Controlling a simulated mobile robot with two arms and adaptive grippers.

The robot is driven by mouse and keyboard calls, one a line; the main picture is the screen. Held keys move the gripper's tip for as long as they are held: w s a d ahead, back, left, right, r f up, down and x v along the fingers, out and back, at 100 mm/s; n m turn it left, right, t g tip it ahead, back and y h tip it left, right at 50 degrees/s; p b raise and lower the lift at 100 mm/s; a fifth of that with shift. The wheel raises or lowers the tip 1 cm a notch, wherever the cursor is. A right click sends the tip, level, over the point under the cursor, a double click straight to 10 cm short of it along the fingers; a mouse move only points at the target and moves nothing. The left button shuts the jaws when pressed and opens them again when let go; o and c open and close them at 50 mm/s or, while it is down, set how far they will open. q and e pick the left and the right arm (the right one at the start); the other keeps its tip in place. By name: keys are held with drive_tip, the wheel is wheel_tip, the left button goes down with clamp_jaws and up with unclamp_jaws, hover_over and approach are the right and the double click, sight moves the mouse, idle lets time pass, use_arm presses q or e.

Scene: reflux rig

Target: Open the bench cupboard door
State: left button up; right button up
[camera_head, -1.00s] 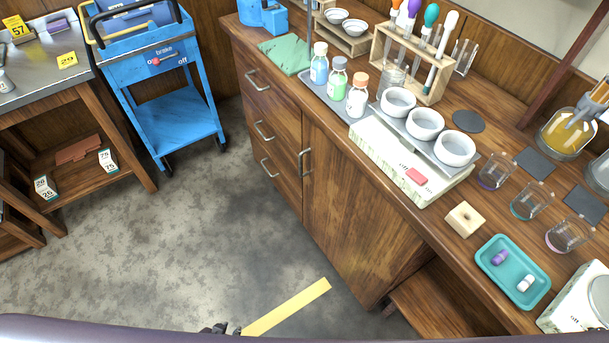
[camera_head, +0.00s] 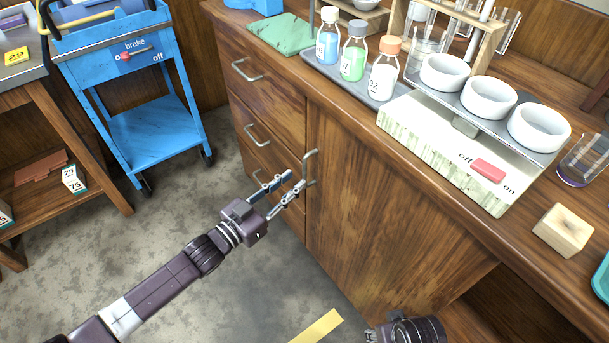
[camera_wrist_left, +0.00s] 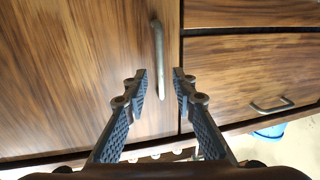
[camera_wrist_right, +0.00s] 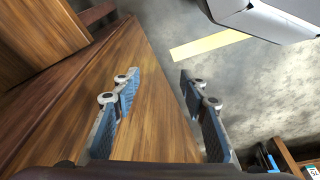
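The cupboard door (camera_head: 375,215) is a brown wooden panel in the bench front, and it is shut. Its upright metal handle (camera_head: 309,168) is at the door's left edge; it also shows in the left wrist view (camera_wrist_left: 158,60). My left gripper (camera_head: 291,184) is open, with its fingertips just in front of the handle. In the left wrist view the handle's lower part lies between the open fingers (camera_wrist_left: 159,85); I cannot tell whether they touch it. My right gripper (camera_wrist_right: 153,85) is open and empty, with the wooden panel behind its left finger and floor behind its right.
Drawers (camera_head: 270,125) with metal handles are left of the door. A blue cart (camera_head: 155,130) stands at the left. Bottles, white bowls and a switch box (camera_head: 450,140) stand on the bench top. Grey floor (camera_head: 225,275) in front of the door is free, with a yellow strip (camera_head: 318,328).

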sight(305, 172)
use_arm(q)
drive_tip(key=x, duration=0.5)
drive_tip(key=shift+w+d+b, duration=0.2)
drive_tip(key=shift+w+b, duration=0.05)
drive_tip(key=shift+b, duration=0.15)
use_arm(e)
drive_tip(key=r, duration=0.3)
drive_tip(key=shift+w+r, duration=0.1)
drive_tip(key=shift+w, duration=0.1)
use_arm(q)
clamp_jaws()
